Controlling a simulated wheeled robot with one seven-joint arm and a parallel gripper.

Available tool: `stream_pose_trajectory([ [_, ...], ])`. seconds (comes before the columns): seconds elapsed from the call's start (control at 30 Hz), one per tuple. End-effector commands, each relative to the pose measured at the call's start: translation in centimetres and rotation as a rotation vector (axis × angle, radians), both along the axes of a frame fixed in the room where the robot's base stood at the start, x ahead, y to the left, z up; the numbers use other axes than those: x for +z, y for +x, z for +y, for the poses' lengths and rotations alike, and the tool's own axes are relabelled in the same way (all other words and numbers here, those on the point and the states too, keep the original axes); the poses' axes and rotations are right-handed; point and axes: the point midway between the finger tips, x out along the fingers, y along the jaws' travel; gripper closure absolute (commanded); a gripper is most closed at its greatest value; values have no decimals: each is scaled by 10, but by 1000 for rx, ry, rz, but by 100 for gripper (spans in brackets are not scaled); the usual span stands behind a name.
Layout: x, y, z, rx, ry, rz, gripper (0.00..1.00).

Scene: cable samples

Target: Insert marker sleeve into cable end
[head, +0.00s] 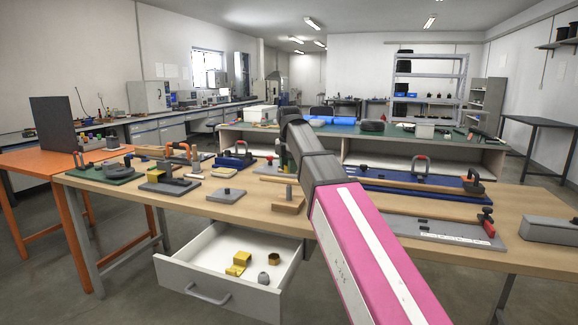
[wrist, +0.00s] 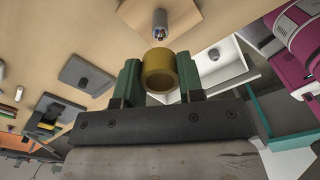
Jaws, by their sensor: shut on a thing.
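My gripper (wrist: 159,78) shows in the wrist view with its two green fingers shut on a yellow ring-shaped marker sleeve (wrist: 159,85). The sleeve's round opening is visible and empty. The cable end (wrist: 160,24) is a grey cylinder with small coloured cores at its tip, at the top of the wrist view on a wooden block. It appears in line with the sleeve, with a visible gap between them. In the head view a short grey post (head: 289,192), likely the cable end, stands on a wooden block (head: 288,206). My arm hides the gripper and sleeve there.
An open white drawer (head: 180,274) below the bench holds a yellow piece (head: 239,262), a grey piece (head: 263,278) and a dark yellow piece (head: 274,258). A grey plate with a knob (head: 226,195) stands left of the block. Fixtures fill the bench's back and right.

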Motion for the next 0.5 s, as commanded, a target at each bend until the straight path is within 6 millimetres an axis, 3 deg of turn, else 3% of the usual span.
stream_pose_trajectory([
  [0.27,-2,0,0,7,0,0,87],
  [0.5,-17,0,0,6,0,1,87],
])
